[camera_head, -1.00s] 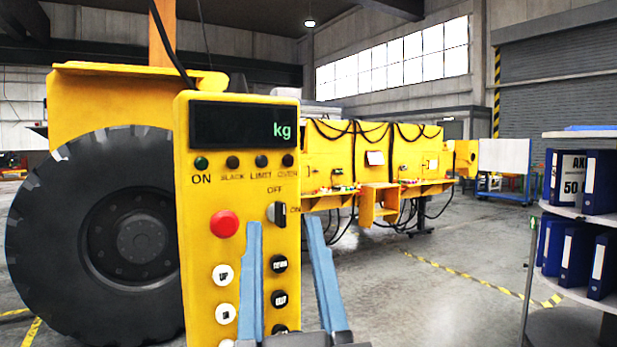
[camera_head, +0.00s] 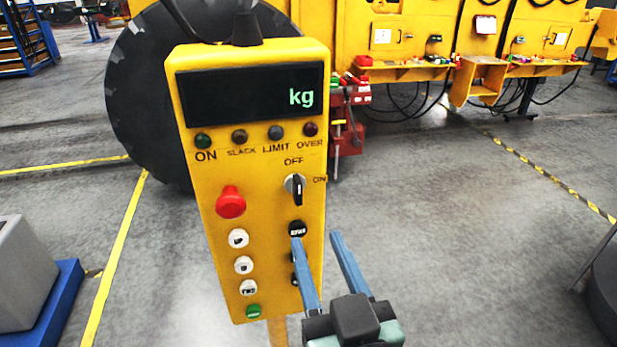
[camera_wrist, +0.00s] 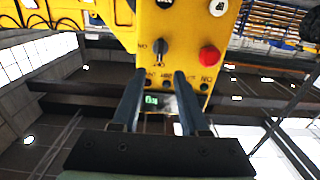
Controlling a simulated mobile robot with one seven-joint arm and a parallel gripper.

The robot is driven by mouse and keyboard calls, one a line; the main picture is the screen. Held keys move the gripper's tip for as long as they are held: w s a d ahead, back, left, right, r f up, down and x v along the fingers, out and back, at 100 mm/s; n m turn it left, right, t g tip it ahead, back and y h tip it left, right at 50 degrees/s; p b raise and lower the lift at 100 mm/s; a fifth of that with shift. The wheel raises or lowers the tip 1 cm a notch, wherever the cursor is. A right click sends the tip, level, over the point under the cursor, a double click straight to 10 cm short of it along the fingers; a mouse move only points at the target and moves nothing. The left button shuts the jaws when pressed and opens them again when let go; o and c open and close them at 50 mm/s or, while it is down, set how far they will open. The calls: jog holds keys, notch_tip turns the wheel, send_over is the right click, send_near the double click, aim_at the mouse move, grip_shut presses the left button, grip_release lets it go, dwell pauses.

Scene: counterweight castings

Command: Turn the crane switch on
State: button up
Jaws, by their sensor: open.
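The crane switch (camera_head: 296,188) is a black rotary knob on the upright yellow control box (camera_head: 250,285), with OFF printed above it and ON at its right. Its handle stands roughly upright, in line with OFF. The knob also shows in the wrist view (camera_wrist: 160,46), where the box appears upside down. My gripper (camera_head: 316,239) is open and empty. In the head view its blue fingertips appear below and right of the knob, over the lower buttons. In the wrist view the knob lies ahead, between the lines of the two fingers (camera_wrist: 161,74).
A red mushroom button (camera_head: 231,202) sits left of the knob. White buttons (camera_head: 238,239) and a black button (camera_head: 297,229) lie below. The display (camera_head: 250,92) shows only "kg". A large tyre (camera_head: 140,95) stands behind the box. The floor at the right is mostly clear.

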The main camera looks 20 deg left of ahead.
aim_at(299, 193)
jog(key=p+x, duration=0.3)
jog(key=x, duration=0.6)
jog(key=shift+w+a+r, duration=0.15)
jog(key=shift+w+a, duration=0.1)
jog(key=shift+p+x, duration=0.35)
jog(key=shift+x, duration=0.45)
grip_shut()
